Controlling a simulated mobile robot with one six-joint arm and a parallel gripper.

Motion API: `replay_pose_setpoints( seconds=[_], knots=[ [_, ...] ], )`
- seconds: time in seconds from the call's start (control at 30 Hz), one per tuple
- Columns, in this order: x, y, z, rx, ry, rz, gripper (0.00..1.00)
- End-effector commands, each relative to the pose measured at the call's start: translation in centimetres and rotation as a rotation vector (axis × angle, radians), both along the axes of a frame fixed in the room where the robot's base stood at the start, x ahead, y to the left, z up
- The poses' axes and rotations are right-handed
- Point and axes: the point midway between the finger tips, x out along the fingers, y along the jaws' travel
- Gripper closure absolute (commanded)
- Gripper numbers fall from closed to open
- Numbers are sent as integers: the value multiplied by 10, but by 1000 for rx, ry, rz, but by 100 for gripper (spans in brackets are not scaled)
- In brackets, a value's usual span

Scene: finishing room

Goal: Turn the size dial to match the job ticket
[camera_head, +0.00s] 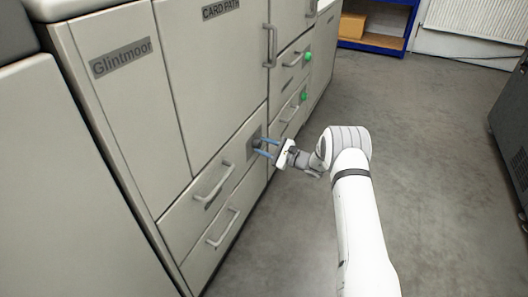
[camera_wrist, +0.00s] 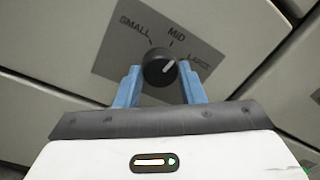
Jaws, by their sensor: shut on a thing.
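The size dial (camera_wrist: 159,67) is a round black knob with a white pointer line, on a grey plate (camera_wrist: 113,60) marked SMALL, MID and LARGE. The pointer tilts up and right, between the MID and LARGE marks. My gripper (camera_wrist: 160,80) has its two blue fingers on either side of the knob, shut on it. In the head view, my gripper (camera_head: 264,147) reaches the cabinet front at the small plate, and its fingers largely hide the dial. I see no job ticket in either view.
The pale cabinet (camera_head: 110,115) has drawer handles (camera_head: 213,183) below and left of the dial. Green knobs (camera_head: 304,97) sit farther along its front. A blue shelf (camera_head: 375,44) with a box (camera_head: 352,25) stands at the back. A dark unit (camera_head: 510,125) is at right; the floor between is clear.

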Motion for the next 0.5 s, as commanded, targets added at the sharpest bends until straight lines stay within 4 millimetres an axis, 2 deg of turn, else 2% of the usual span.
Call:
replay_pose_setpoints(
  seconds=[0.2,0.5],
  knots=[
    [1,-1,-2,-37,-101,-2,87],
    [1,-1,0,-57,-154,-3,87]
  ],
)
